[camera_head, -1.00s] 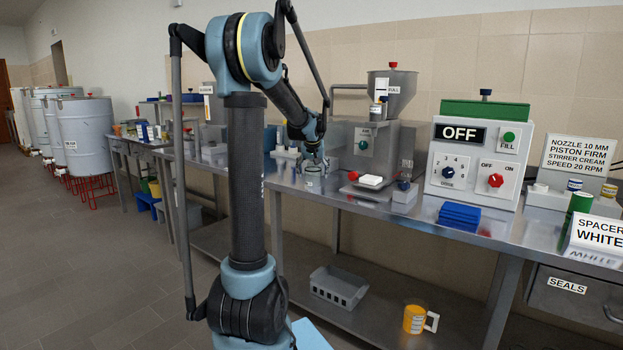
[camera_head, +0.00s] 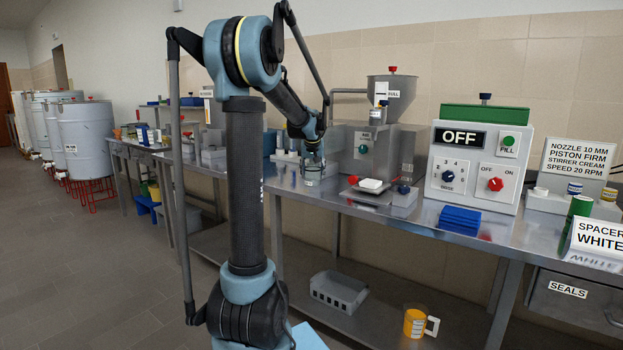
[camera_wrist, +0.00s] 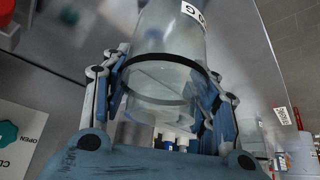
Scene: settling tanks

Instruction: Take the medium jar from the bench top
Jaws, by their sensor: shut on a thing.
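A clear jar with a small white label at one end (camera_wrist: 170,45) fills the middle of the wrist view. My gripper (camera_wrist: 165,90) is shut on it, with a finger on each side and a dark band around the glass between them. In the head view my gripper (camera_head: 312,165) is at the bench top (camera_head: 330,195), left of the filling machine. The jar shows there only as a small pale shape under the fingers. The head view does not clearly show whether its base touches the steel surface.
A filling machine with a hopper (camera_head: 391,90) stands right of my gripper, with a small white block (camera_head: 370,185) before it.

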